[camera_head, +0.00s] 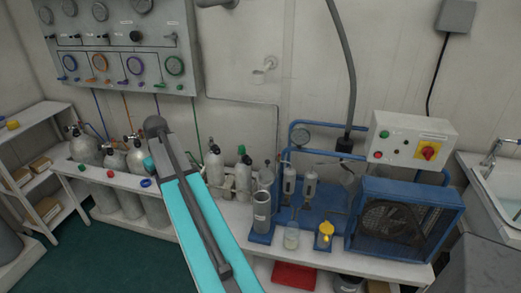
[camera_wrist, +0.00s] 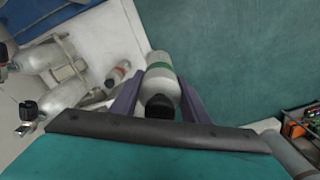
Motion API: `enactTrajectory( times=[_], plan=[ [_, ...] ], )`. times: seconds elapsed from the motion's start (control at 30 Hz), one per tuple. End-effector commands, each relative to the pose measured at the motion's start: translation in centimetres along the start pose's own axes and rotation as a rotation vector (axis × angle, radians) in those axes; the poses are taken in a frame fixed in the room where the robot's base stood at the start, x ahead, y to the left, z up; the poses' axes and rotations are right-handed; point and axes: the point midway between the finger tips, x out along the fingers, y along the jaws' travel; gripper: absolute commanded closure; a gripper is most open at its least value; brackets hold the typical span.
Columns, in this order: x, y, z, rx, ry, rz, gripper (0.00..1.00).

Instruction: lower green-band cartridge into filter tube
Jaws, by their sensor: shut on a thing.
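In the wrist view my gripper (camera_wrist: 158,104) has its two purple fingers shut on the green-band cartridge (camera_wrist: 162,76). The cartridge is a pale cylinder with a green band around it and a black cap facing the camera. Its far end points over green floor, beside a white surface. In the head view my cyan arm crosses the foreground, and I cannot make out the gripper or the held cartridge. A grey upright tube (camera_head: 262,212), which looks like the filter tube, stands on a blue base on the bench. The held cartridge is not seen at its mouth.
Pale gas bottles (camera_head: 215,166) stand near the arm, and larger cylinders (camera_head: 84,150) stand at the left. A blue compressor (camera_head: 405,220) and a control box (camera_head: 412,138) are right of the tube. A glass jar (camera_head: 291,237) stands close to the tube's base.

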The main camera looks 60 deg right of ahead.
Motion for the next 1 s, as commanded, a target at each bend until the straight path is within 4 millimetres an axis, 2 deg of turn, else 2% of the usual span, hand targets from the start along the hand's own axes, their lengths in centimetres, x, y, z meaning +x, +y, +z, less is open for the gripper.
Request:
enactTrajectory(
  times=[0.03,0.1,0.27,0.5,0.8,1.0],
  plan=[
    [-0.8,1.9,0.4,0.038,0.000,0.000,1.00],
    [-1.1,4.1,0.9,0.086,0.000,0.000,1.00],
    [-1.9,8.9,2.4,0.194,0.001,0.000,1.00],
    [-3.1,16.1,5.5,0.358,0.000,0.000,1.00],
    [-4.7,24.6,10.6,0.562,0.001,0.000,1.00],
    [-5.3,29.0,14.0,0.676,0.000,0.000,1.00]
  ],
)
